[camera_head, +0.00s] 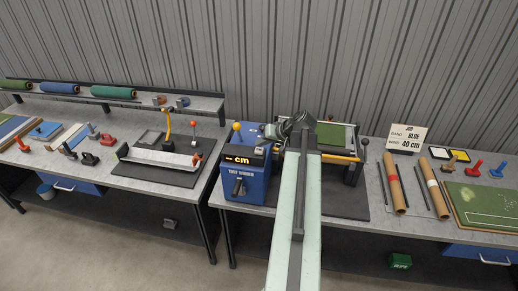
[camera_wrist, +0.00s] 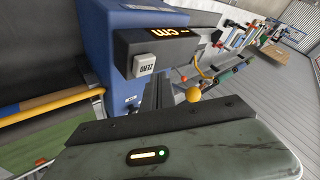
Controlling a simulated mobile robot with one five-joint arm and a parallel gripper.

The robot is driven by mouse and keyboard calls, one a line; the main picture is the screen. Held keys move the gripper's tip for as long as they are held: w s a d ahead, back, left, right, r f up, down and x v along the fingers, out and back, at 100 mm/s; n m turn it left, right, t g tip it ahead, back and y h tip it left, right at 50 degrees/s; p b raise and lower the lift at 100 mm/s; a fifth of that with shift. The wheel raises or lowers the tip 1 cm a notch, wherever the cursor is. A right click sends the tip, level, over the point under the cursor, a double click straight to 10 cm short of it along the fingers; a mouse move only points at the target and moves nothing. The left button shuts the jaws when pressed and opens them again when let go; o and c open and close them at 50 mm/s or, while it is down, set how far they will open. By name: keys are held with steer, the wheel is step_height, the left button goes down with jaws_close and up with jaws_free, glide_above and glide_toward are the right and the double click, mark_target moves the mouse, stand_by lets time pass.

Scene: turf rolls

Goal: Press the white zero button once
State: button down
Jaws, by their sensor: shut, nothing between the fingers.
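The white zero button (camera_wrist: 144,63) sits on the dark display housing of the blue machine, and its ZERO lettering shows sideways in the wrist view. In the head view the button (camera_head: 260,150) is a small pale block right of the orange display (camera_head: 238,160), which reads dashes and cm. The blue machine (camera_head: 248,188) stands on the bench. My gripper (camera_wrist: 163,88) is shut and empty, its dark fingers pointing toward the machine just beside the button, with a gap that is hard to judge. In the head view my gripper (camera_head: 273,131) is over the machine's back right, partly hidden by my wrist.
A yellow ball knob (camera_wrist: 193,95) on a lever rises close to my gripper; it also shows in the head view (camera_head: 237,126). A yellow-railed frame with green turf (camera_head: 336,135) stands right of the machine.

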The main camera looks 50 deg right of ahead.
mark_target(261, 151)
step_height(261, 151, up, 5)
steer(key=p, duration=0.5)
steer(key=shift+r, duration=0.1)
stand_by(0.7)
